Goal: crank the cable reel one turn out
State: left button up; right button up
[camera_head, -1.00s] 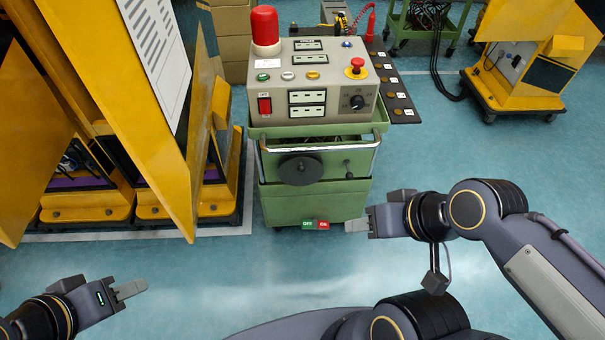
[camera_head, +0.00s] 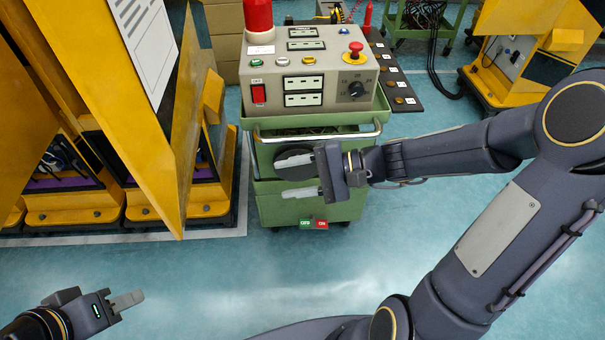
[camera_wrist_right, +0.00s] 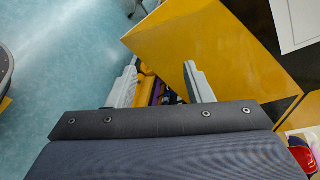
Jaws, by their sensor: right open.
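The cable reel, a dark round disc (camera_head: 290,151), sits on the front of the green cart (camera_head: 272,208) in the head view. My right gripper (camera_head: 283,178) is open in front of it, its fingers pointing left. One finger crosses the disc and the other lies below it; I cannot tell whether they touch. The crank knob is hidden behind my right gripper. In the right wrist view my right gripper (camera_wrist_right: 160,66) is open with nothing held between its fingers. My left gripper (camera_head: 130,300) is far from the cart at the lower left; its opening is unclear.
A grey control box (camera_head: 322,75) with a red lamp (camera_head: 258,16) stands on the cart. A metal rail (camera_head: 340,137) runs above the reel. Yellow cabinets with an open panel (camera_head: 150,140) stand close on the left. Floor in front of the cart is clear.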

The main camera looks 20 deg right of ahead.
jog(key=w+d+f+m+t+h+b, duration=0.25)
jog(key=w+d+f+m+t, duration=0.2)
jog(key=f+m, duration=0.3)
jog(key=w+d+f+m+t+h+b, duration=0.1)
jog(key=w+d+f+m+t+h, duration=0.25)
jog(key=w+f+m, duration=0.4)
jog(key=w+d+f+m+t+h+b, duration=0.2)
jog(key=w+d+f+m+t, duration=0.25)
jog(key=f, duration=0.55)
pick_arm(q)
notch_tip(320, 180, down, 7)
pick_arm(e)
jog(key=x, duration=0.6)
jog(key=shift+w+a+r, duration=0.15)
jog(key=shift+w+a, duration=0.05)
jog(key=shift+a, duration=0.3)
grip_shut()
